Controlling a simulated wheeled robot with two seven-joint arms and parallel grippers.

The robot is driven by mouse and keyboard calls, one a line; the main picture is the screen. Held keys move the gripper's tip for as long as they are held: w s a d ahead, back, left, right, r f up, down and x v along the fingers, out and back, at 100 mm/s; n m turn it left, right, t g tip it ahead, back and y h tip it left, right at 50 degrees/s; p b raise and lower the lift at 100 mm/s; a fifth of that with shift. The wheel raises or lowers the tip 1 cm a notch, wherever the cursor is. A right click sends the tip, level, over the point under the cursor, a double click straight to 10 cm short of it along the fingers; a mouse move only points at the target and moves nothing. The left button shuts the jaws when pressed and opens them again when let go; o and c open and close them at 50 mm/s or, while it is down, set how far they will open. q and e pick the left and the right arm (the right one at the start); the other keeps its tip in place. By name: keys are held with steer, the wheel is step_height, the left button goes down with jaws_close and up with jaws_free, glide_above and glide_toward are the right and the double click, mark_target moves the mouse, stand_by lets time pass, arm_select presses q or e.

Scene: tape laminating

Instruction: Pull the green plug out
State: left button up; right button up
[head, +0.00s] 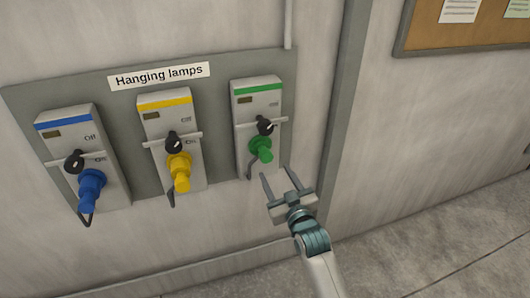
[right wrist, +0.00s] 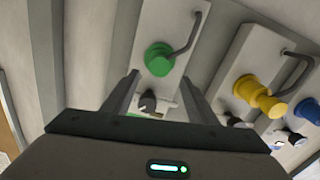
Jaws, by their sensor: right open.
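The green plug (head: 262,150) sits in the lower part of the right-hand box (head: 256,98), which has a green stripe. A dark cable curves from the plug down its left side. My right gripper (head: 277,173) is open and empty, with its fingertips a little below and right of the plug in the head view. In the right wrist view the green plug (right wrist: 158,59) shows just beyond and between the open fingers (right wrist: 160,78). No contact is visible. A black knob (head: 265,125) is above the plug. My left gripper is not in view.
A yellow plug (head: 180,172) and a blue plug (head: 90,190) sit in boxes to the left on the same grey panel (head: 220,110), labelled "Hanging lamps". A vertical post (head: 343,120) stands right of the panel. The wall below the boxes is clear.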

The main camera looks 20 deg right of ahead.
mark_target(267, 159)
steer(key=w+p, duration=0.2)
steer(key=w, duration=0.9)
steer(key=shift+a, duration=0.15)
